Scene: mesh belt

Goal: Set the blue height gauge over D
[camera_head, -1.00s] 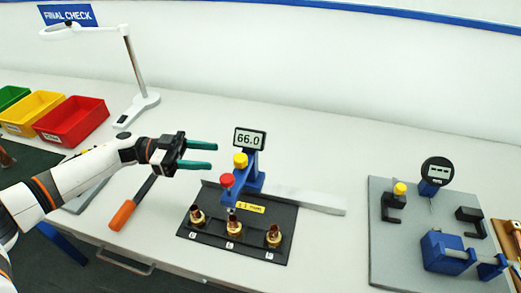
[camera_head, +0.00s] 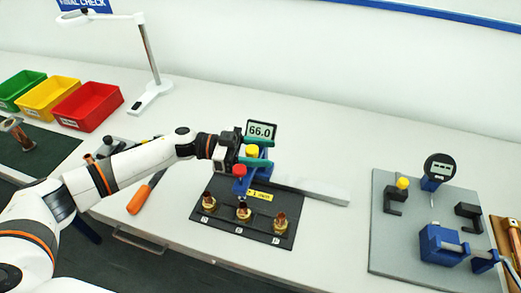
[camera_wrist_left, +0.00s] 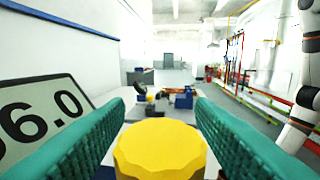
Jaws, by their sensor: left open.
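The blue height gauge (camera_head: 243,184) stands on a black base plate (camera_head: 262,240), with a 66.0 display (camera_head: 261,130), a yellow knob (camera_head: 252,150) and a red knob (camera_head: 239,170). Its lower end is at the middle of three copper-and-brass fittings (camera_head: 243,212). The letter labels in front of the fittings are too small to read surely. My left gripper (camera_head: 260,152) is open, its green fingers on either side of the yellow knob. The left wrist view shows the knob (camera_wrist_left: 160,150) between the fingers; contact is unclear. My right gripper is out of view.
A pale bar (camera_head: 315,190) lies to the right of the gauge. A grey plate (camera_head: 385,240) with a dial gauge (camera_head: 440,167) and blue clamps stands further right. Red (camera_head: 88,105), yellow and green bins, a lamp stand (camera_head: 152,95) and an orange-handled tool (camera_head: 146,193) are left.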

